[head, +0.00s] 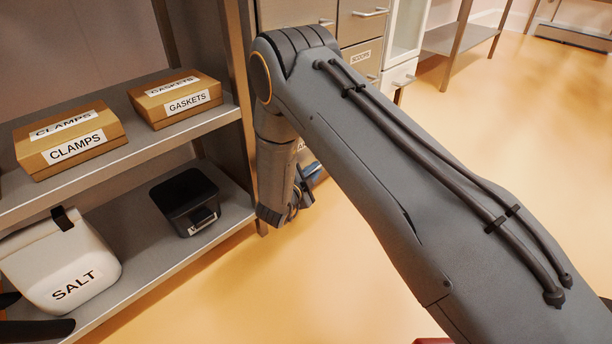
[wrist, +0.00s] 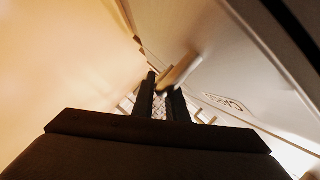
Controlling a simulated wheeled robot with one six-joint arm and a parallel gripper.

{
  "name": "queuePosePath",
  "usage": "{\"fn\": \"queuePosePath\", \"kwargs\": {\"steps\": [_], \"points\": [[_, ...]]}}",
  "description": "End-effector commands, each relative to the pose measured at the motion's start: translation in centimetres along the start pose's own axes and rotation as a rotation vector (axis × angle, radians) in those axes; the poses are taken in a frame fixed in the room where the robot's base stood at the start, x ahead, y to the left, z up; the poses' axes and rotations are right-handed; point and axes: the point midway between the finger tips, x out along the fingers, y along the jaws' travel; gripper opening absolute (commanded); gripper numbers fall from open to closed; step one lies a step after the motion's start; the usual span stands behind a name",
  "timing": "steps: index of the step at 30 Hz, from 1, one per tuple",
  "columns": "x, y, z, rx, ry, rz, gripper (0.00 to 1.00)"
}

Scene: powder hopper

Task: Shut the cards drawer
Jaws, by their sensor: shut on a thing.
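In the wrist view my gripper (wrist: 163,94) is shut on the pale bar handle (wrist: 181,70) of a drawer. The drawer front (wrist: 225,75) is a grey panel on the right, seen at a steep slant, with a label (wrist: 223,102) that is hard to read but seems to begin with "CA". In the head view my forearm and wrist hide most of this drawer, and the fingertips and handle cannot be made out there. How far the drawer stands out cannot be told.
In the head view a metal shelf (head: 160,137) stands at the left, close beside my wrist. It holds a CLAMPS box (head: 70,138), a GASKETS box (head: 177,97), a black bin (head: 184,200) and a white SALT tub (head: 62,262). Open floor (head: 520,130) lies to the right.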

Motion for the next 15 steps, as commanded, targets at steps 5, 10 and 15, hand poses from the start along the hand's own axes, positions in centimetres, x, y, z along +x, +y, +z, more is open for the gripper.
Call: {"fn": "queuePosePath", "kwargs": {"steps": [5, 10, 15], "points": [[0.21, -0.3, 0.31, 0.005, -0.008, -0.002, 0.0], [0.2, -0.35, 0.33, 0.005, -0.009, -0.003, 0.28], [0.3, -0.22, 0.11, 0.005, -0.005, -0.001, 0.31]]}}
